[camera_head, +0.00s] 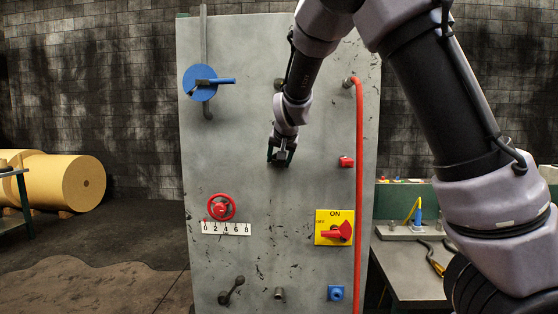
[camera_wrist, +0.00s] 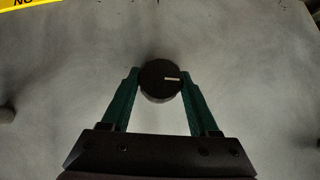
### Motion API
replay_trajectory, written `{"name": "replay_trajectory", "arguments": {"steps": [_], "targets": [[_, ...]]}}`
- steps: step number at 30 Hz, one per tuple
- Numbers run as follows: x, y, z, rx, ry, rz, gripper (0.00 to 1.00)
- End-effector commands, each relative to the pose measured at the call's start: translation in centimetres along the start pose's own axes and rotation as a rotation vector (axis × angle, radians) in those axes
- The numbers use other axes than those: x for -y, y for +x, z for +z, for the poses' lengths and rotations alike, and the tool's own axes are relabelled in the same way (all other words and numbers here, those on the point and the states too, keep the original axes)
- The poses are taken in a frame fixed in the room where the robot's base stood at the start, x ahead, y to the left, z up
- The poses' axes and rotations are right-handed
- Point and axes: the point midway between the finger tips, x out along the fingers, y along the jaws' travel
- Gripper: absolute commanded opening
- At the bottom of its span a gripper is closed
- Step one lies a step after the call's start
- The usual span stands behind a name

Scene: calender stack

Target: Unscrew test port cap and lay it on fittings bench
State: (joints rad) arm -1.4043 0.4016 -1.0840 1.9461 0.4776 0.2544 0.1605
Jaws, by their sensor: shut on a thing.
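A round dark cap with a pale line across its face shows in the wrist view (camera_wrist: 158,84) against the grey panel (camera_head: 240,125). My gripper (camera_wrist: 160,85) has its two green fingers shut on the cap, one on each side. In the head view my gripper (camera_head: 280,155) is at the upper middle of the panel, and it mostly hides the cap there. I cannot tell whether the cap is still threaded on its port. A grey bench (camera_head: 412,275) stands to the right of the panel.
The panel carries a blue lever valve (camera_head: 199,83), a red handwheel (camera_head: 221,207) above a number scale, a yellow ON/OFF switch plate (camera_head: 325,217), a red hose (camera_head: 359,190) and a blue socket (camera_head: 336,293). A yellow roll (camera_head: 75,182) lies at the left.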

Motion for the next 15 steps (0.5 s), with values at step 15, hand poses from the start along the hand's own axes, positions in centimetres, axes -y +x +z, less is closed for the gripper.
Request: {"name": "replay_trajectory", "arguments": {"steps": [15], "targets": [[-0.08, 0.01, 0.0, 0.0, -0.122, 0.126, 0.04]]}}
